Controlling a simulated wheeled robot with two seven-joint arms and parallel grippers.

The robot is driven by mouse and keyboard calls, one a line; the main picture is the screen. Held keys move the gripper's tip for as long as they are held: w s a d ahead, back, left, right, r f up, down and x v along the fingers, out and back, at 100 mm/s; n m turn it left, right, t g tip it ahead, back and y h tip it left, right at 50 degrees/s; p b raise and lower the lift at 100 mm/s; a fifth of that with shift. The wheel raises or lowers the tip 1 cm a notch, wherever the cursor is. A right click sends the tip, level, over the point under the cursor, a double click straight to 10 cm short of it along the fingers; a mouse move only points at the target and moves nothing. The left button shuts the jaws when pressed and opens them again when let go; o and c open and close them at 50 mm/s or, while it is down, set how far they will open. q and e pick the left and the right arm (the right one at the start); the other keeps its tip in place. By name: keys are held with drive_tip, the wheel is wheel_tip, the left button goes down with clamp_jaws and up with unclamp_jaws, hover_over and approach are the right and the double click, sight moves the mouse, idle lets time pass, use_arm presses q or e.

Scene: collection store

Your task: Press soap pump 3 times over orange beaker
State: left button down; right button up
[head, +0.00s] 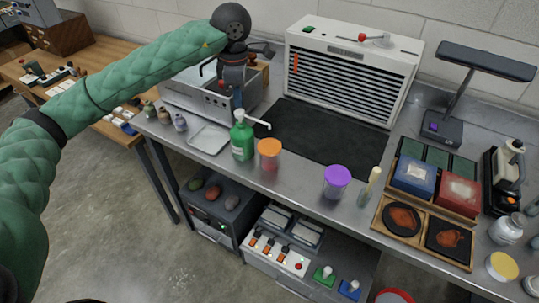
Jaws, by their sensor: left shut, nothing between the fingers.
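The green soap pump bottle (242,143) stands upright near the front edge of the metal bench. Its white spout points right, towards the orange beaker (269,155). The orange beaker stands just right of the bottle, a little below the spout. My left arm has a green quilted sleeve and reaches in from the left. My left gripper (239,101) points down and is shut and empty, with its tips just above the pump head. I cannot tell whether the tips touch the pump head. My right gripper is not in view.
A purple beaker (336,182) stands to the right, with a pale-handled tool (369,187) beside it. A metal tray (209,138) and small bottles (165,116) lie left of the pump. A black mat (315,135) and a white louvred unit (350,70) are behind. Wooden trays (378,222) fill the right.

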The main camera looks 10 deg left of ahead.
use_arm(q)
wheel_tip(320, 180, up, 6)
drive_tip(key=shift+f, duration=0.2)
idle(0.4)
idle(0.4)
